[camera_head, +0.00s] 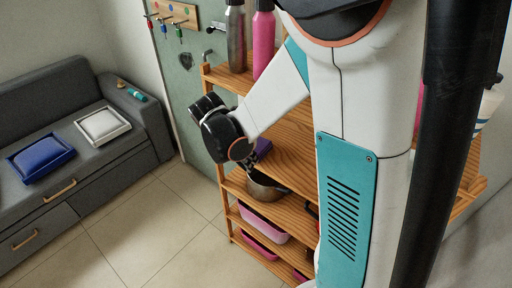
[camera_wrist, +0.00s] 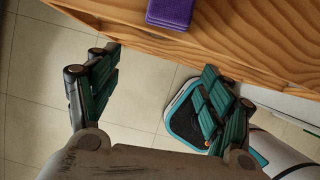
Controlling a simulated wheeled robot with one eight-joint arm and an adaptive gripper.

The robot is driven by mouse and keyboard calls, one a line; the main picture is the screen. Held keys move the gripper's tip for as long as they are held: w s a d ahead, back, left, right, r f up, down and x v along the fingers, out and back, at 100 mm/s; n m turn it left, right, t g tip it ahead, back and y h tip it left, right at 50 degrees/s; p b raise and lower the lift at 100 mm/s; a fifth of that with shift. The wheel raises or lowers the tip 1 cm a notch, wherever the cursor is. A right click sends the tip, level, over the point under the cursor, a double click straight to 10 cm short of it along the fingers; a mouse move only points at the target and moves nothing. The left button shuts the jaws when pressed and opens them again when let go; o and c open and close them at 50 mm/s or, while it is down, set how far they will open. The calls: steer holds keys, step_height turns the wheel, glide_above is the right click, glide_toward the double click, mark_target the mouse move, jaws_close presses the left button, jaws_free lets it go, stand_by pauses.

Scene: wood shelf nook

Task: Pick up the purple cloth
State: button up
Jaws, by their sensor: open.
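The purple cloth (camera_wrist: 170,12) is a small folded stack on a wooden shelf board (camera_wrist: 245,45), cut off by the top edge of the wrist view. In the head view the purple cloth (camera_head: 263,147) is a small patch on the shelf, partly hidden by my arm. My gripper (camera_wrist: 160,68) is open and empty, its two fingers spread wide apart. In the wrist view it is in front of the shelf edge, with the cloth beyond the fingertips. In the head view my gripper (camera_head: 249,160) is at the shelf's left side, near the cloth, above a metal pot (camera_head: 264,188).
A steel bottle (camera_head: 236,40) and a pink bottle (camera_head: 264,42) stand on the upper shelf. A pink bin (camera_head: 263,223) sits lower. A grey sofa (camera_head: 75,115) with folded items stands at left. The tiled floor (camera_head: 150,215) between is clear.

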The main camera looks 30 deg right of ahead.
mark_target(259, 149)
steer(key=w+d, duration=0.1)
steer(key=d, duration=0.1)
steer(key=w+d+f+b, duration=0.1)
steer(key=d, duration=0.2)
steer(key=w+d+f+b, duration=0.1)
steer(key=d, duration=0.2)
steer(key=shift+w+d, duration=0.1)
steer(key=shift+w, duration=0.3)
steer(key=shift+w+d+f, duration=0.1)
steer(key=shift+d+f, duration=0.05)
steer(key=shift+f, duration=0.3)
steer(key=shift+r, duration=0.1)
steer(key=c, duration=1.1)
